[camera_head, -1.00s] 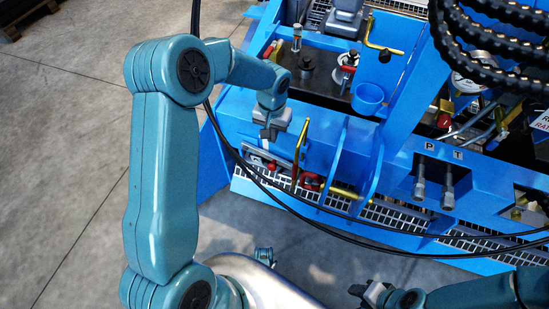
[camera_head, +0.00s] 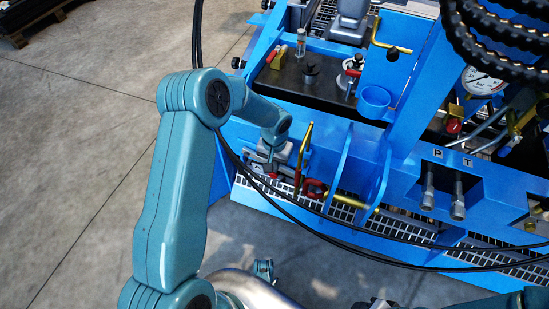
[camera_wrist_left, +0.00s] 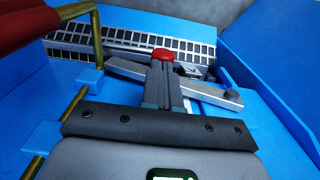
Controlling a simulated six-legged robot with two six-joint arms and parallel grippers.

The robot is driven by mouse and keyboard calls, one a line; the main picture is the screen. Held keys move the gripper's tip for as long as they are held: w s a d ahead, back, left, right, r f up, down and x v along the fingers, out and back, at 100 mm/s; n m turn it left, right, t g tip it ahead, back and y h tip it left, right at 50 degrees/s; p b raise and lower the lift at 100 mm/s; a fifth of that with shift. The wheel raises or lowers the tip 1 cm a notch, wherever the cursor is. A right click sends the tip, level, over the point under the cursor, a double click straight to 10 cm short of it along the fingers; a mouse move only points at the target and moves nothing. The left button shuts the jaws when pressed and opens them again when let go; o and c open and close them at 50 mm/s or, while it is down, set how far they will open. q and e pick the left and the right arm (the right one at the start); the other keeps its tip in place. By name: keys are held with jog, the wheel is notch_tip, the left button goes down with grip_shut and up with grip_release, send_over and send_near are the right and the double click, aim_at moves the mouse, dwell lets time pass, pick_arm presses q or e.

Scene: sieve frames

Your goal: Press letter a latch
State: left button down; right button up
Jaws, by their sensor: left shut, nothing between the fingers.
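The latch is a flat metal bar (camera_wrist_left: 214,95) with a red knob (camera_wrist_left: 163,54), lying across a blue surface in the left wrist view. In the head view the red knob (camera_head: 273,175) shows just beside my gripper. My left gripper (camera_head: 271,163) is shut and empty over the latch. In the left wrist view its fingers (camera_wrist_left: 164,78) cover the middle of the bar, with their tips close to the knob; I cannot tell if they touch. No letter is readable on the latch. Only a dark bit of what seems to be my right gripper (camera_head: 375,303) shows at the bottom edge.
A yellow bent handle (camera_head: 304,145) with a red grip stands just right of the latch. Black hoses (camera_head: 262,184) cross in front of it. Blue upright plates (camera_head: 343,165) stand farther right. A metal grating (camera_head: 260,198) lies below, and open floor is at left.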

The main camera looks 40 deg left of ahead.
pick_arm(q)
jog(key=shift+f, duration=0.75)
